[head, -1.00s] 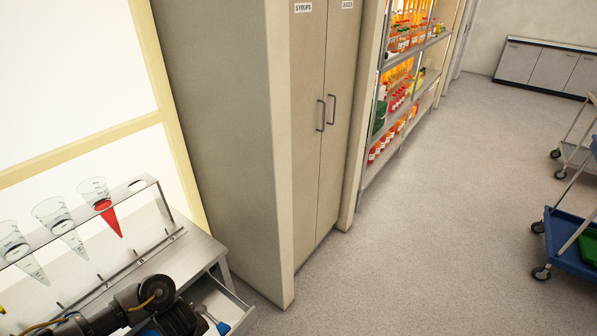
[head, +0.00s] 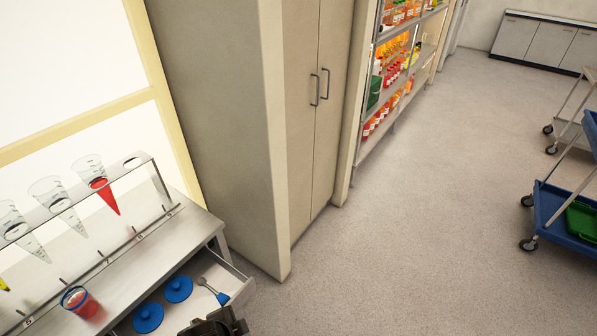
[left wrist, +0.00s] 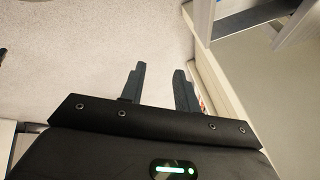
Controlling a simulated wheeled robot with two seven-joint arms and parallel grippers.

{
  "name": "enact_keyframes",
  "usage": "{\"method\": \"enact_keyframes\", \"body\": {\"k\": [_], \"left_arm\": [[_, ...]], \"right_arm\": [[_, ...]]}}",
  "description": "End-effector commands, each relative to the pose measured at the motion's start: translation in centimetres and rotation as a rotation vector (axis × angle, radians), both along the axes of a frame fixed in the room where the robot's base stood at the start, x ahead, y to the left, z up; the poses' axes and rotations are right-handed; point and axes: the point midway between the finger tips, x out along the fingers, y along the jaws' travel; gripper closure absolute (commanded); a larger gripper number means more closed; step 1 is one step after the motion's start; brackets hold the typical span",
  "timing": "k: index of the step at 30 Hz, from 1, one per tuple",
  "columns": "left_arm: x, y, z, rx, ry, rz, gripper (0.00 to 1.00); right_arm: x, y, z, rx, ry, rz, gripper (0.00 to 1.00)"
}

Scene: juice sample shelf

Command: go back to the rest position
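My left gripper (left wrist: 158,80) shows in the left wrist view with its two dark fingers apart and nothing between them, over bare grey floor. In the head view, a dark part of my left gripper (head: 215,325) shows at the bottom edge, beside the open drawer (head: 238,287); its fingertips cannot be made out there. My right gripper is in neither view.
The steel table (head: 190,235) carries a red cup with a blue rim (head: 80,302) and a rack (head: 130,165) of cones, one holding red liquid. Blue lids (head: 148,317) lie in the drawer. A tall cabinet (head: 225,120) stands beside it. Open floor lies right, before a blue cart (head: 560,225).

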Motion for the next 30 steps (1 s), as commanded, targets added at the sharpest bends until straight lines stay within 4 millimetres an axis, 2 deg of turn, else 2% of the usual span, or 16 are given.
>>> {"method": "enact_keyframes", "body": {"k": [1,6,18,26,30], "left_arm": [[-1.2,0.6,0.7,-0.041,0.021,0.111,0.68],[-4.1,3.8,2.3,-0.121,0.089,0.424,0.68],[-12.1,10.3,4.4,-0.219,0.249,0.949,0.68],[-10.4,9.8,-2.4,-0.201,0.268,0.932,0.68],[-10.1,9.7,-6.6,-0.192,0.283,0.929,0.68]], "right_arm": [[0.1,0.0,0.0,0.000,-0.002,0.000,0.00],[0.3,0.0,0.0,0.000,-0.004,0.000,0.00],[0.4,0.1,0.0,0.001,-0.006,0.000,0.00],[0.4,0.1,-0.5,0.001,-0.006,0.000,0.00],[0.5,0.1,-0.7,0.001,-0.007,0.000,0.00]]}}
